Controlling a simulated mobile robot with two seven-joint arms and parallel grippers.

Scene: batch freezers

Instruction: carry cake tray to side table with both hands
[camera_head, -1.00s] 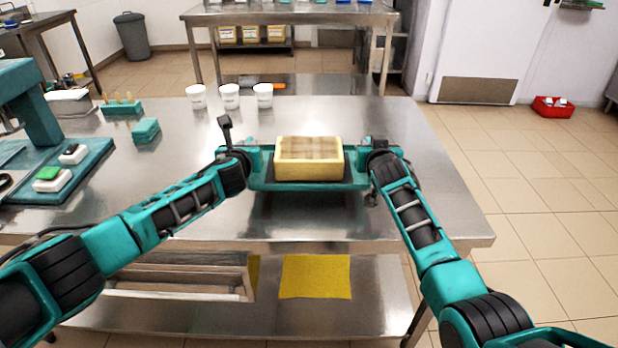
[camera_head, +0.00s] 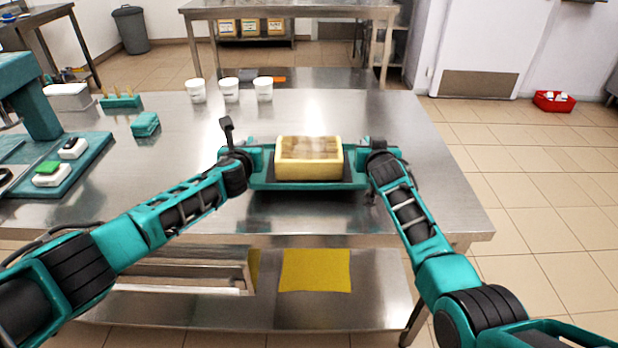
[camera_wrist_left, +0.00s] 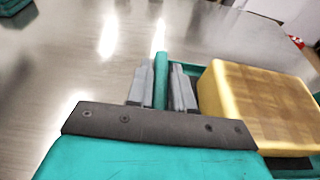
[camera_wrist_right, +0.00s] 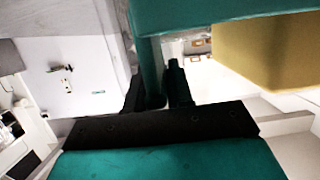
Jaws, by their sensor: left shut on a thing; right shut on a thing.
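The cake tray (camera_head: 310,186) is teal with a dark mat and handles at its two ends. A yellow block-shaped cake (camera_head: 309,172) with a brown top sits on it. The tray is in front of me at the near part of the steel table and looks level. My left gripper (camera_head: 250,160) is shut on the tray's left end; in the left wrist view its fingers (camera_wrist_left: 165,85) are around the teal handle. My right gripper (camera_head: 366,158) is at the tray's right end; in the right wrist view its fingers (camera_wrist_right: 160,90) are around a teal bar.
Three white cups (camera_head: 230,90) stand at the back of the steel table (camera_head: 400,125). A teal block (camera_head: 145,124) and a teal machine (camera_head: 60,170) are at left. Another steel table (camera_head: 290,9) stands behind. A red bin (camera_head: 553,101) is on the open floor at right.

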